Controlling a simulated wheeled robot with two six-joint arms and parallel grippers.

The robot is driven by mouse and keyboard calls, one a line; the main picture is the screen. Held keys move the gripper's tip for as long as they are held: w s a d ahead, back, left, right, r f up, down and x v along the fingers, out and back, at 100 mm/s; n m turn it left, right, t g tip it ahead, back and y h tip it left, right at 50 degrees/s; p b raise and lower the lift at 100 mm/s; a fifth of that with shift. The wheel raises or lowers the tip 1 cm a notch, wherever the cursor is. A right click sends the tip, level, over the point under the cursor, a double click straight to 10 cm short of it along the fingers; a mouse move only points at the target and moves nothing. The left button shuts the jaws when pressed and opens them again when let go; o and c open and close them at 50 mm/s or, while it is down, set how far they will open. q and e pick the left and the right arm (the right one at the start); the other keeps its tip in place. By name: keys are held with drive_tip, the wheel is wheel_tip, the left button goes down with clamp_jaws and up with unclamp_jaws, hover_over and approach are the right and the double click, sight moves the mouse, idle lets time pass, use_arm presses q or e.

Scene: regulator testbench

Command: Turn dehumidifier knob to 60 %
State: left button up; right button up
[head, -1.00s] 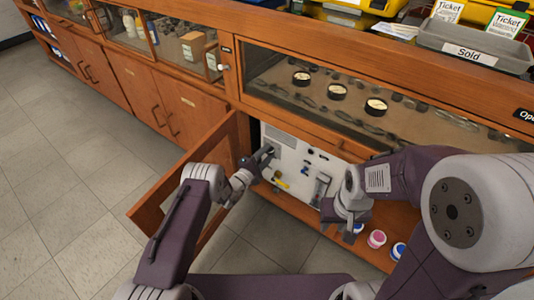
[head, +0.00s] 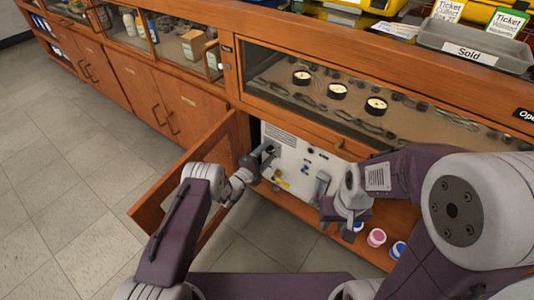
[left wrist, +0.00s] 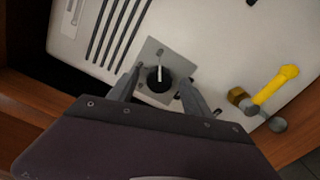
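The dehumidifier panel (head: 290,148) is a white front inside the open cabinet; it also fills much of the left wrist view (left wrist: 215,45). A black knob (left wrist: 160,80) with a white pointer sits on a grey square plate (left wrist: 150,55). The pointer points up in the left wrist view. My left gripper (left wrist: 163,88) has its two fingers apart, one on each side of the knob; I see gaps between fingers and knob. It shows at the panel's left in the head view (head: 268,152), where it hides the knob. My right gripper (head: 335,210) is low at the panel's right; its fingers are unclear.
A yellow lever (left wrist: 274,84) with a brass fitting is right of the knob. The open wooden door (head: 190,180) stands left of my left gripper. Small jars (head: 376,238) sit on the cabinet's lower shelf at the right. The glass display case is above the opening.

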use_arm(q)
drive_tip(key=shift+s+a+r+p, duration=0.15)
drive_tip(key=shift+s+a+p, duration=0.1)
drive_tip(key=shift+p, duration=0.15)
drive_tip(key=p+v, duration=0.5)
drive_tip(key=v, duration=0.3)
drive_tip(key=shift+s, duration=0.2)
drive_tip(key=shift+a, duration=0.1)
